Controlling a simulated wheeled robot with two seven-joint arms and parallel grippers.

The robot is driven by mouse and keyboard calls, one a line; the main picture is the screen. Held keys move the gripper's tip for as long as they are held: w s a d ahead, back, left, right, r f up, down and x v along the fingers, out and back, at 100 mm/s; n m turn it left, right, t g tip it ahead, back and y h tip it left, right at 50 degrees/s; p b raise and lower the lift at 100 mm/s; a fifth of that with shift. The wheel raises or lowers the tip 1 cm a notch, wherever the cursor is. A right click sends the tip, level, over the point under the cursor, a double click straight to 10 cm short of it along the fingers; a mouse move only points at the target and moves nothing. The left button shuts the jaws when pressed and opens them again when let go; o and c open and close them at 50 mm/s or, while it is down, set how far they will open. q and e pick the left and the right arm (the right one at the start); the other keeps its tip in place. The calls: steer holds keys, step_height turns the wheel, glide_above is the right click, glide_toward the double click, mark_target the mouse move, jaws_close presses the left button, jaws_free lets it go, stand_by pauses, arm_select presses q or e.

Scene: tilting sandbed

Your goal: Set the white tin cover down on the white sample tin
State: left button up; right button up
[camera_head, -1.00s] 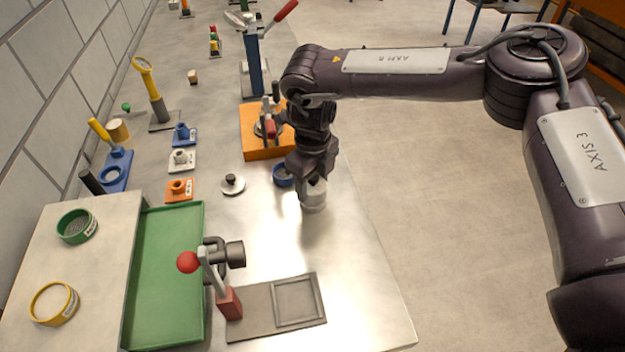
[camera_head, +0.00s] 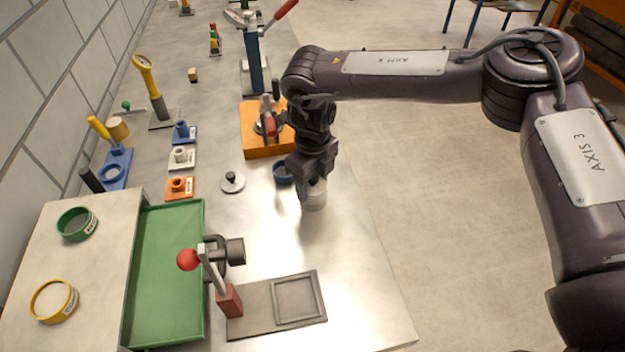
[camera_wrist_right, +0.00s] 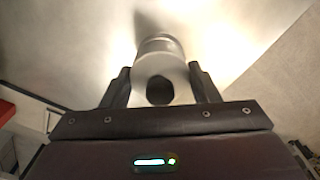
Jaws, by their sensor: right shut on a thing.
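My right gripper (camera_head: 313,188) points down at the near right part of the metal bench. It is shut on the white tin cover (camera_wrist_right: 160,70), whose dark round knob (camera_wrist_right: 159,91) shows between the fingers in the right wrist view. The white sample tin (camera_head: 314,201) is a pale cylinder directly below the gripper, and its pale side shows beyond the cover in the wrist view (camera_wrist_right: 160,44). The cover looks lined up over the tin. I cannot tell whether the two touch. My left gripper is out of view.
A pale disc with a dark knob (camera_head: 232,182) lies to the left. A blue ring-shaped tin (camera_head: 284,173) and an orange block (camera_head: 258,144) stand close behind. A red-ball lever (camera_head: 188,260), grey plate (camera_head: 262,318) and green tray (camera_head: 160,322) are nearer. The bench's right edge is close.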

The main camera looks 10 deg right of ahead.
steer(key=shift+f, duration=0.1)
steer(key=o, duration=1.5)
steer(key=shift+r+p, duration=3.1)
steer(key=shift+r, duration=0.95)
steer(key=shift+d+f, duration=0.1)
